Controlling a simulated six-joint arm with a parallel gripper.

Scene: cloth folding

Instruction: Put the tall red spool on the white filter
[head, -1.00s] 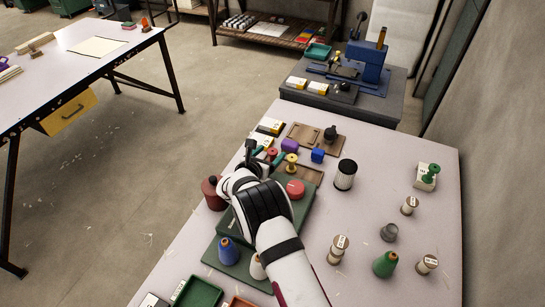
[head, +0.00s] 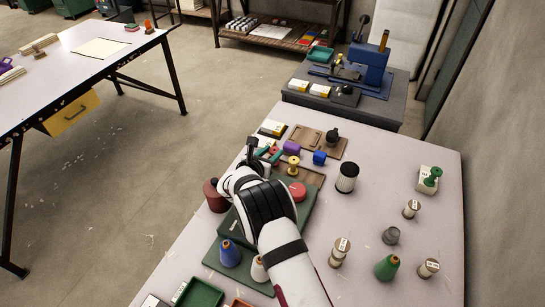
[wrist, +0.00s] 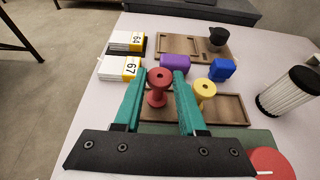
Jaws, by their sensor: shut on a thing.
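The tall red spool (wrist: 158,88) stands upright between the teal fingers of my gripper (wrist: 156,82) in the wrist view, and the gripper is shut on it. In the head view the red spool (head: 274,151) is small and partly hidden by my gripper (head: 268,155). It is over or on the wooden tray (wrist: 232,108); I cannot tell whether it touches the tray. The white filter (head: 346,180), a pleated white cylinder with black ends, stands upright on the table to the right. It also shows at the right edge of the wrist view (wrist: 285,92).
A yellow spool (wrist: 203,92) is just right of my fingers, with a purple block (wrist: 175,60) and a blue block (wrist: 222,70) behind. A flat red round piece (head: 297,190) lies on the green board. Table around the filter is clear.

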